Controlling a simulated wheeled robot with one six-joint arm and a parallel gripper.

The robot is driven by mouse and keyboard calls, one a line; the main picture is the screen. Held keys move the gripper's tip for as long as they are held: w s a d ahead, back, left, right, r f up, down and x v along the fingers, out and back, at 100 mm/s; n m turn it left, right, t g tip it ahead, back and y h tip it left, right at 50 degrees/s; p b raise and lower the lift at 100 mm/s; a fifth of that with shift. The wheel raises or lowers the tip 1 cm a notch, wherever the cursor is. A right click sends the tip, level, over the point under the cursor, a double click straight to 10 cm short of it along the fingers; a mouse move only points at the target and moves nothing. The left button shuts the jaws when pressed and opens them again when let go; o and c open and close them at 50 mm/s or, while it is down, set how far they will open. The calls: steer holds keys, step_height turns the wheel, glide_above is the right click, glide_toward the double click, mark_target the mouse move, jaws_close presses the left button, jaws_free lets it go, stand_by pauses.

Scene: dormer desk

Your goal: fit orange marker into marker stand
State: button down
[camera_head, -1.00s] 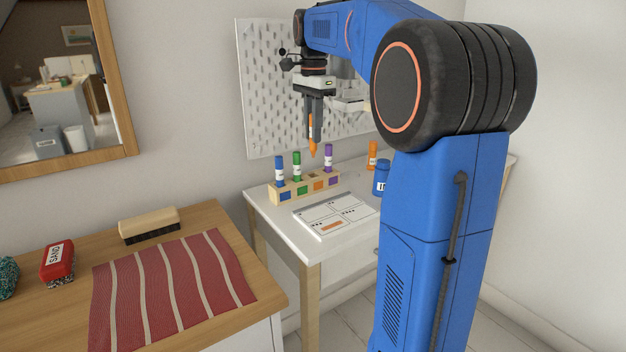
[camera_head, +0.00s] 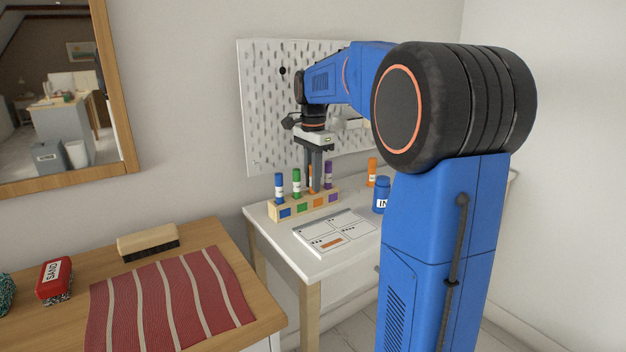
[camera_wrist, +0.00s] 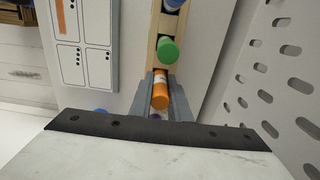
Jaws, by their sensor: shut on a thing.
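The marker stand (camera_head: 273,212) is a wooden block on the white desk, with blue, green, orange and purple squares on its front. A blue marker (camera_head: 279,187), a green marker (camera_head: 296,183) and a purple marker (camera_head: 328,175) stand upright in it. My gripper (camera_head: 316,188) is shut on the orange marker (camera_head: 310,179), over the stand between the green and purple markers. The wrist view shows the orange marker (camera_wrist: 160,92) between the fingers, in line with the green marker (camera_wrist: 167,50). The fingers hide its lower end, so I cannot tell how deep it sits.
A white card with an orange bar (camera_head: 334,233) lies in front of the stand. A blue INK bottle (camera_head: 381,195) and an orange bottle (camera_head: 372,172) stand to the right. A pegboard (camera_head: 262,110) rises behind. A brush (camera_head: 148,242) and red eraser (camera_head: 54,279) are on the wooden table.

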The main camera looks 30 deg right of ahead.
steer(key=shift+f, duration=0.1)
steer(key=c, duration=1.7)
jaws_free()
steer(key=shift+o, duration=0.2)
step_height(320, 180, up, 12)
steer(key=shift+r, duration=0.15)
